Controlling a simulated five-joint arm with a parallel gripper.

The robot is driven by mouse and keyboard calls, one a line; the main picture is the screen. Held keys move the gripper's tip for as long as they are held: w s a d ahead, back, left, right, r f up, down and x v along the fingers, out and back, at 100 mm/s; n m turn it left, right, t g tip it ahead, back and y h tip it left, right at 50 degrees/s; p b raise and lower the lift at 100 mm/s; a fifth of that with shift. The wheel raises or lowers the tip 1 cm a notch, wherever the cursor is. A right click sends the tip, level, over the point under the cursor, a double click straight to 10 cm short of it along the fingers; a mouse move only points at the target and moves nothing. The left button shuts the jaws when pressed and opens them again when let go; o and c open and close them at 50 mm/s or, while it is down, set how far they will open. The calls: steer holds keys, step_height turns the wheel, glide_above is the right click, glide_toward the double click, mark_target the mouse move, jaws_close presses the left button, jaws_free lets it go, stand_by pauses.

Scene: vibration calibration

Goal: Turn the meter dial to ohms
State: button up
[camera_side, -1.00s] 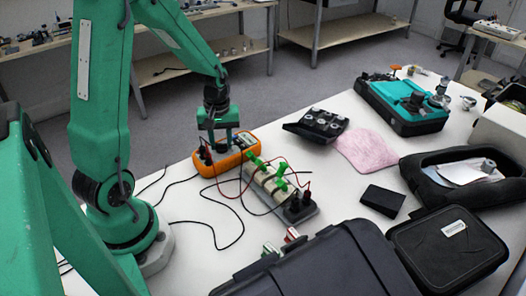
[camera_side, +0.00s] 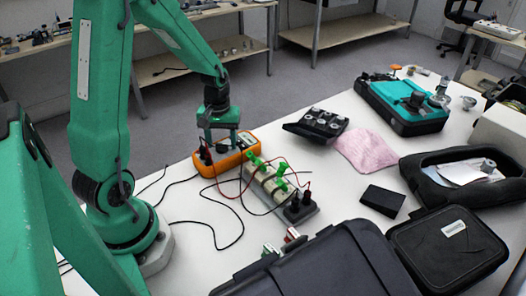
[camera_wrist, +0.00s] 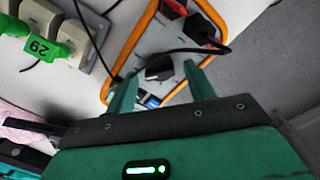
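The meter (camera_side: 242,150) has an orange rim and a grey face and lies on the white table; it also shows in the wrist view (camera_wrist: 137,43). Its black dial (camera_wrist: 159,68) is on the face; the setting is too small to read. My gripper (camera_side: 220,147) is above the meter. In the wrist view its two green fingers (camera_wrist: 160,78) are apart, with the dial between or just beyond the tips. I cannot tell whether they touch it.
Red and black plugs (camera_wrist: 205,28) with leads stand in the meter's end, and a black cable crosses its face near the dial. A terminal block with green clips (camera_side: 268,183) stands beside the meter. Dark cases (camera_side: 320,265) fill the table's near side.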

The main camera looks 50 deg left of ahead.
mark_target(223, 145)
steer(key=shift+r, duration=0.1)
steer(key=shift+r, duration=3.75)
steer(key=shift+r, duration=0.1)
steer(key=shift+d+r, duration=0.45)
steer(key=s+d+r+m+t, duration=0.5)
steer(key=s+d+r+m, duration=0.4)
steer(key=d, duration=0.4)
step_height(223, 145, up, 2)
steer(key=shift+s+d+r+m+t, duration=0.1)
steer(key=shift+s+d+m+t, duration=0.2)
steer(key=shift+d+m, duration=0.15)
